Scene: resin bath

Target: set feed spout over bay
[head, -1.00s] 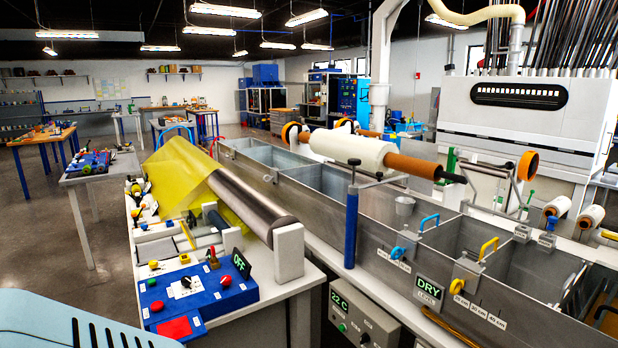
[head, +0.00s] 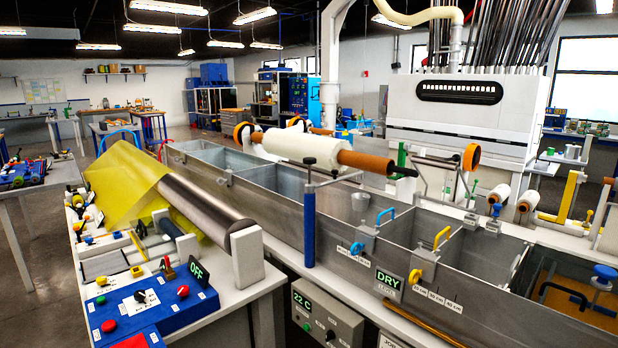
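A long grey metal bath (head: 290,232) runs from the back left to the front right, split by upright walls into several open bays. One bay (head: 405,220) near the middle right looks empty. A bent grey metal tube (head: 466,190) rises at the bath's far edge near the orange roller end; I cannot tell whether it is the feed spout. A blue-handled fitting (head: 603,275) stands at the rightmost bay, cut by the picture's edge. Neither of my grippers shows.
A white roll (head: 300,148) on an orange core lies above the bath. A blue post (head: 309,228) stands at its near side. A yellow sheet and dark roller (head: 205,208) occupy the left bench, with a blue control box (head: 150,308) in front. Floor shows at left.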

